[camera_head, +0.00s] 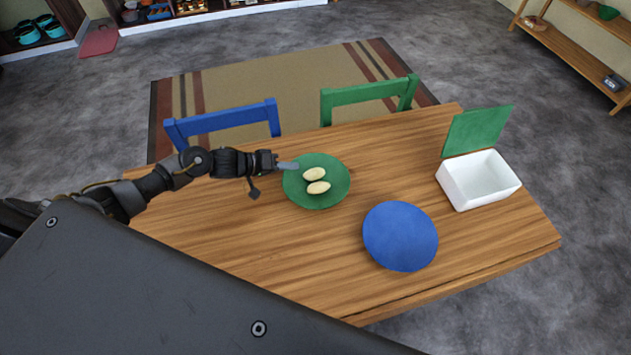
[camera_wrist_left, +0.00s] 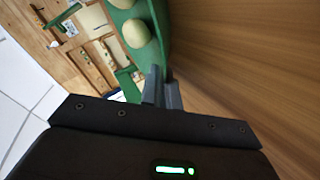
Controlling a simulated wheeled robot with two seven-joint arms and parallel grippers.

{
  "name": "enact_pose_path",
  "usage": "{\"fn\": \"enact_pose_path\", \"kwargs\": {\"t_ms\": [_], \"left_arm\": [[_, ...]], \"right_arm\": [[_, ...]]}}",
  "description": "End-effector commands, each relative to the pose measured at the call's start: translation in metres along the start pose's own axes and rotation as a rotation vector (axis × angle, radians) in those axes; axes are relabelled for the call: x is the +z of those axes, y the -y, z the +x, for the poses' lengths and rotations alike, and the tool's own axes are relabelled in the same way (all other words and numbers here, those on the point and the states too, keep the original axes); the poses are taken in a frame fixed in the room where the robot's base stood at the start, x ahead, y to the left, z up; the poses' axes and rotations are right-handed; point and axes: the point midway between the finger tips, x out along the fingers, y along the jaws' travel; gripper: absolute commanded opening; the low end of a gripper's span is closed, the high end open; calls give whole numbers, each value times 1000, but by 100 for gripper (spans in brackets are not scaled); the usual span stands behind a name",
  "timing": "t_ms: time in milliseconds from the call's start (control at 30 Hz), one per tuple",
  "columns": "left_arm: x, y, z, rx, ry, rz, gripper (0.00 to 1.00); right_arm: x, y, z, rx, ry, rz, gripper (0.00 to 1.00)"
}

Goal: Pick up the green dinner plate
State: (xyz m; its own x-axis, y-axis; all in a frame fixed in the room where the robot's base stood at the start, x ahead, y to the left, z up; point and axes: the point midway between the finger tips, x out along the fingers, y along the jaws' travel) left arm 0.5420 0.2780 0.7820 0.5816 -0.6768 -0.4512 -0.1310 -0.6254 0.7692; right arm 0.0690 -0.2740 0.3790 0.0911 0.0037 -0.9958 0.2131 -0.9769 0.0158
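The green dinner plate (camera_head: 327,199) lies near the middle of the wooden table, with two pale oval items (camera_head: 316,181) on it. My left gripper (camera_head: 288,166) reaches in from the left to the plate's upper left rim. In the left wrist view the plate (camera_wrist_left: 160,38) shows edge-on. The two fingers (camera_wrist_left: 161,82) are close together, with the plate's rim running between their tips. The gripper looks shut on the rim. Whether the plate still touches the table cannot be told. My right gripper is not in view.
A blue plate (camera_head: 400,237) lies to the right on the table (camera_head: 270,270). A white box (camera_head: 479,181) with its green lid open stands at the right. Blue (camera_head: 224,121) and green (camera_head: 369,94) chairs stand at the far edge. The table's front left is clear.

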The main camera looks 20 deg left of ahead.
Motion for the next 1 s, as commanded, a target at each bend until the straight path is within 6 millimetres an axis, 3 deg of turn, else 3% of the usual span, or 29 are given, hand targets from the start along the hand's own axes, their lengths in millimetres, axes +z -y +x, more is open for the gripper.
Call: {"fn": "enact_pose_path", "kwargs": {"t_ms": [433, 667, 767, 1000], "left_arm": [[-1, -2, -1, 1, -1, 0, 0], [-9, -14, -9, 2, -2, 1, 0], [-15, -24, -14, 3, -2, 2, 0], [-50, -30, -44, -1, -4, 3, 0]], "right_arm": [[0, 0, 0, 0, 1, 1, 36], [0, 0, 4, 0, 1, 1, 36], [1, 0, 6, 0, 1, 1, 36], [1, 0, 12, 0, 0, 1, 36]]}}
